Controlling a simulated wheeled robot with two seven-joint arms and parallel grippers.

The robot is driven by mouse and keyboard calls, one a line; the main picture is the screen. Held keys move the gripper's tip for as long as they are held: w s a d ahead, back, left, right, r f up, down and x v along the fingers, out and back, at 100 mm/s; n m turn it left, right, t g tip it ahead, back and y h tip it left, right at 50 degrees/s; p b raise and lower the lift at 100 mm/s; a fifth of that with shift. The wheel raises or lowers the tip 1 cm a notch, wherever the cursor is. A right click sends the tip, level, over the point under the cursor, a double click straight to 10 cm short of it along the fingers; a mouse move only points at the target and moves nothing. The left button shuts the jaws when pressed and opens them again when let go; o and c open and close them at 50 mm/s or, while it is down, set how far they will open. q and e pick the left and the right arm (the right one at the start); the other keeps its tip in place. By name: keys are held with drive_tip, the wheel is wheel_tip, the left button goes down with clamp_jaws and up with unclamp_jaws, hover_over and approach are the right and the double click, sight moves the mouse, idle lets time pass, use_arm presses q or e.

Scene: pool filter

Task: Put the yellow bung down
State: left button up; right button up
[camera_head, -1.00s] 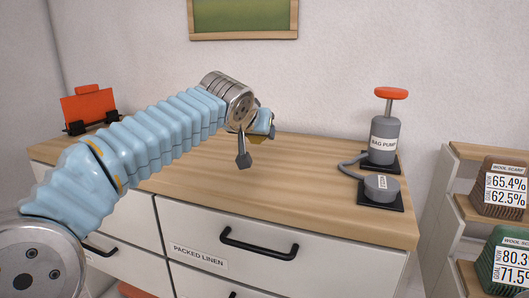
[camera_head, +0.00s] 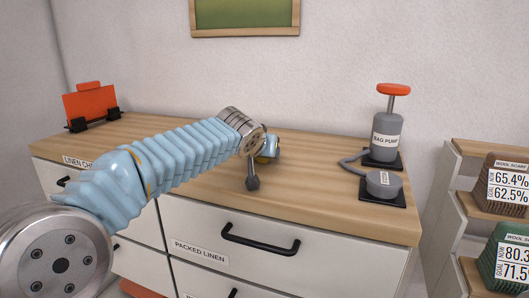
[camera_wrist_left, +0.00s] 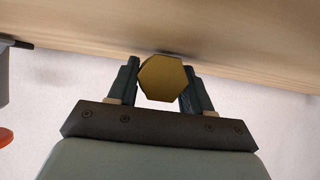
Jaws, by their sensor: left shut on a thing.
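The yellow bung (camera_wrist_left: 162,79) is a hexagonal block in the left wrist view. My left gripper (camera_wrist_left: 160,68) is shut on it, with one dark finger on each side. The bung is close to the wooden top (camera_wrist_left: 240,62) of the drawer unit, and I cannot tell whether it touches. In the head view my left arm reaches over the wooden top (camera_head: 320,195), left of the bag pump (camera_head: 385,138). My wrist hides the bung and most of the fingers there. My right gripper is not in view.
The bag pump with its orange handle stands at the back right, joined by a hose to a small round grey unit (camera_head: 382,184). An orange panel on black clips (camera_head: 90,105) stands at the back left. Shelves (camera_head: 462,205) stand at the right. The front middle of the top is clear.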

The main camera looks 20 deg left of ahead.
use_arm(q)
drive_tip(key=shift+f+b, duration=0.5)
drive_tip(key=shift+f, duration=0.25)
drive_tip(key=o, duration=1)
drive_tip(key=shift+s+f, duration=0.1)
drive_tip(key=shift+f, duration=0.05)
drive_tip(key=shift+r+p, duration=0.35)
drive_tip(key=shift+p, duration=0.05)
drive_tip(key=shift+r+p, duration=0.45)
drive_tip(key=shift+p, duration=0.1)
drive_tip(key=shift+s+r+b, duration=0.1)
drive_tip(key=shift+s+b, duration=0.35)
drive_tip(key=shift+s, duration=0.05)
drive_tip(key=v, duration=0.9)
drive_tip(key=shift+s+r+b, duration=0.15)
drive_tip(key=shift+r+b, duration=0.25)
drive_tip(key=shift+r, duration=0.05)
drive_tip(key=shift+s+r, duration=0.4)
drive_tip(key=shift+s, duration=0.15)
